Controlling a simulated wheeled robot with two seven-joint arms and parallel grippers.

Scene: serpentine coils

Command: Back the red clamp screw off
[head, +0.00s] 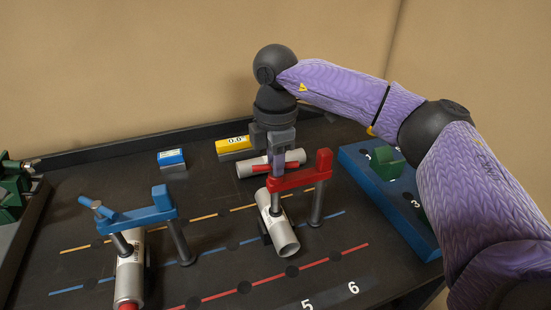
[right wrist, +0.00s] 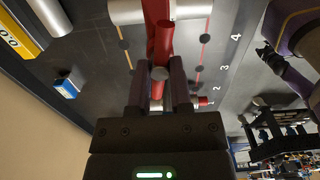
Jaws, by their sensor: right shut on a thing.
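The red clamp (head: 300,178) has a red bar on grey posts and stands over a grey tube (head: 281,232) on the dark board. My right gripper (head: 277,158) points down from above at the left end of the bar. It is shut on the red clamp screw (head: 260,168), whose red handle sticks out to the left. The fingers partly hide the screw. My left gripper is not in view.
A blue clamp (head: 150,215) stands over another tube (head: 130,268) at the left. A third tube (head: 290,159) lies behind the red clamp. Yellow (head: 234,146) and blue (head: 171,157) blocks stand at the back. A blue tray (head: 396,210) with green pieces is at the right.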

